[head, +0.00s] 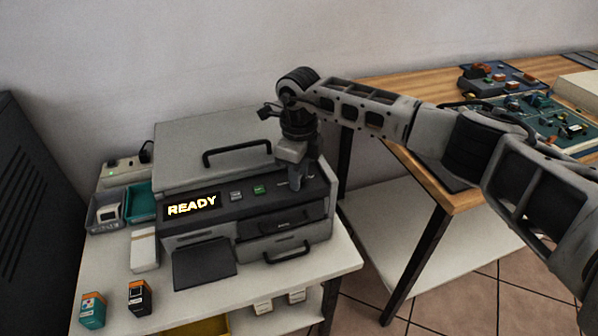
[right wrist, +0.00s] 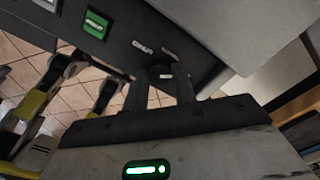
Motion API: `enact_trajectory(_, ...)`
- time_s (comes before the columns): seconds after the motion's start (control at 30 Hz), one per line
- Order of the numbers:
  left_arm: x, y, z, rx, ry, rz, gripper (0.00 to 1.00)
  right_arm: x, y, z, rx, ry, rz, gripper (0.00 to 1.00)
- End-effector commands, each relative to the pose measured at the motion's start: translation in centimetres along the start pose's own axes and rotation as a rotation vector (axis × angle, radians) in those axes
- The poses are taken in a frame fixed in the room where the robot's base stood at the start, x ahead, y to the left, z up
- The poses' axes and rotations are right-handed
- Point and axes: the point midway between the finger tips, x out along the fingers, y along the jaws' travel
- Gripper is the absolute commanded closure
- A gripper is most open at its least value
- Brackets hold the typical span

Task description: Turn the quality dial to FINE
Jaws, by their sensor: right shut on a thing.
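The printer (head: 210,155) stands on a white table, its display (head: 192,206) reading READY. My right gripper (head: 299,180) reaches down to the right end of its dark front panel. In the right wrist view, my right gripper (right wrist: 165,88) has its two fingers closed on the dark quality dial (right wrist: 163,72). Small pale labels (right wrist: 142,47) sit by the dial, too blurred to read, so the setting cannot be told. In the head view the gripper hides the dial. My left gripper is not in view.
A green button (head: 259,189) and a grey button (head: 236,195) lie left of the dial. The lid handle (head: 236,150) stands up close by. Ink boxes (head: 138,297) stand at the table's front left. A wooden bench (head: 460,200) is at right.

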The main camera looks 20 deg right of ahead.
Motion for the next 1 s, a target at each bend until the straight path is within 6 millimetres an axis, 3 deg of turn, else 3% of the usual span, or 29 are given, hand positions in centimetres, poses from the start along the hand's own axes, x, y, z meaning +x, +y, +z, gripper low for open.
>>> enact_trajectory(0.3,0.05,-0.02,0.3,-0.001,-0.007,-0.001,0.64,-0.19,-0.09,0.01,0.097,-0.001,-0.002,0.96)
enact_trajectory(0.77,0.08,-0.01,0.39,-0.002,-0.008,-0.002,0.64,-0.2,-0.11,0.03,0.112,-0.002,-0.002,0.96)
enact_trajectory(0.8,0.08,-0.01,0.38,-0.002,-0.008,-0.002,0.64,-0.2,-0.11,0.03,0.112,-0.002,-0.002,0.68)
enact_trajectory(0.87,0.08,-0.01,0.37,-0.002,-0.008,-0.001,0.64,-0.19,-0.11,0.03,0.112,-0.002,-0.002,0.51)
enact_trajectory(1.0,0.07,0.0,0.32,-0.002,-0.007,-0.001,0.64,-0.12,-0.08,0.01,0.111,-0.001,-0.001,0.51)
